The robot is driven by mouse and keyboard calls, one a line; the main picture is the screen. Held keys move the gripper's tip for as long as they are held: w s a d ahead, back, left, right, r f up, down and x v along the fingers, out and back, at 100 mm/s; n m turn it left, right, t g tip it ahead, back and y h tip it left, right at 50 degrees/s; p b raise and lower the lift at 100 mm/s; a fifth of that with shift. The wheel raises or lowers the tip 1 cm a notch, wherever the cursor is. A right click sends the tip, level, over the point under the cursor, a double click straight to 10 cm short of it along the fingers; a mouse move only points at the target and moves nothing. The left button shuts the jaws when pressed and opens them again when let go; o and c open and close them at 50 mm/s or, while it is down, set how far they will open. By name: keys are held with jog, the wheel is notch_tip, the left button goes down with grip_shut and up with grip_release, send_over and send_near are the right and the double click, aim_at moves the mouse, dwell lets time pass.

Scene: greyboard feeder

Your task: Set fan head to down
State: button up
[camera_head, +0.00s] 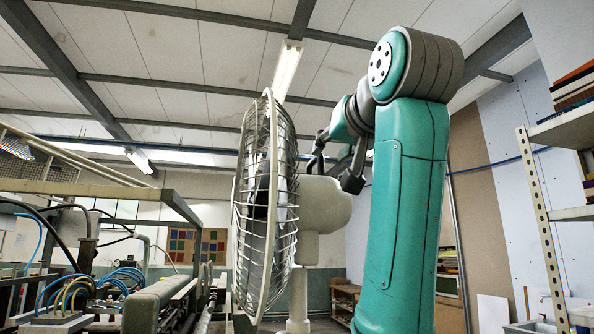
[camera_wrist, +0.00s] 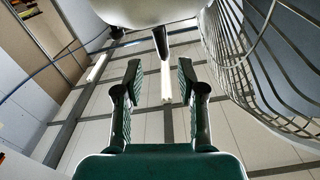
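A standing fan has a round wire cage (camera_head: 268,205) that faces left and stands roughly upright, with a pale motor housing (camera_head: 325,206) behind it on a post (camera_head: 299,298). In the wrist view the housing (camera_wrist: 155,8) is at the top edge and the cage (camera_wrist: 262,70) fills the right side. A short dark stub (camera_wrist: 160,41) projects from the housing toward the gap between my fingers. My gripper (camera_head: 334,170) is at the top of the housing, behind the cage. In the wrist view my gripper (camera_wrist: 160,78) is open, with nothing between its fingers. Contact with the fan cannot be told.
A machine frame with hoses (camera_head: 110,285) stands at the left. A metal shelf rack (camera_head: 545,215) stands at the right. My teal arm hides part of the room behind the fan. The air above the fan is clear up to the ceiling.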

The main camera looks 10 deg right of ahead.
aim_at(313, 162)
jog(key=shift+a+r, duration=0.1)
jog(key=shift+r, duration=0.3)
jog(key=w, duration=1)
jog(key=shift+w+a, duration=0.15)
jog(key=shift+w, duration=0.2)
grip_shut()
